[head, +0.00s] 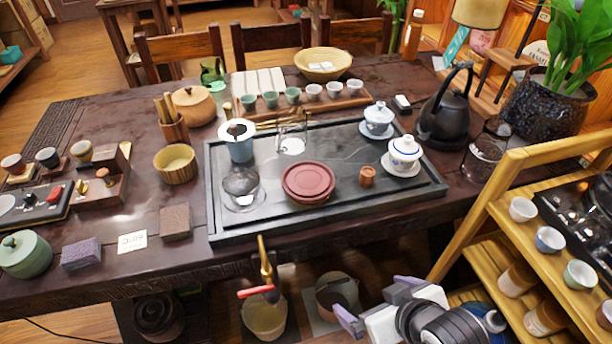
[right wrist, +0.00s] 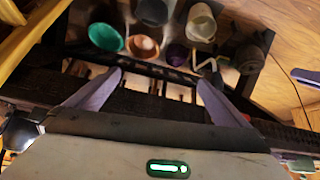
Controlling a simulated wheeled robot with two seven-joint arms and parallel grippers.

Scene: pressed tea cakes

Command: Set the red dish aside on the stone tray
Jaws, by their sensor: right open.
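The red dish (head: 308,180) is a round, flat, reddish-brown dish near the middle of the dark stone tray (head: 405,203). A slightly browner round rim shows under it; I cannot tell if that is a separate piece. My right gripper (head: 367,294) is low at the front, below the table's front edge and apart from the dish. Its two purple fingers are spread with nothing between them, as the right wrist view (right wrist: 160,78) also shows. The dish cannot be made out in the right wrist view. My left gripper is not in view.
On the tray stand a small brown cup (head: 367,176), a lidded white bowl (head: 404,155), a glass bowl (head: 241,188) and a blue-white vessel (head: 238,144). The tray's front right is clear. A wooden shelf (head: 505,225) with cups stands at the right. Buckets (head: 265,318) stand below.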

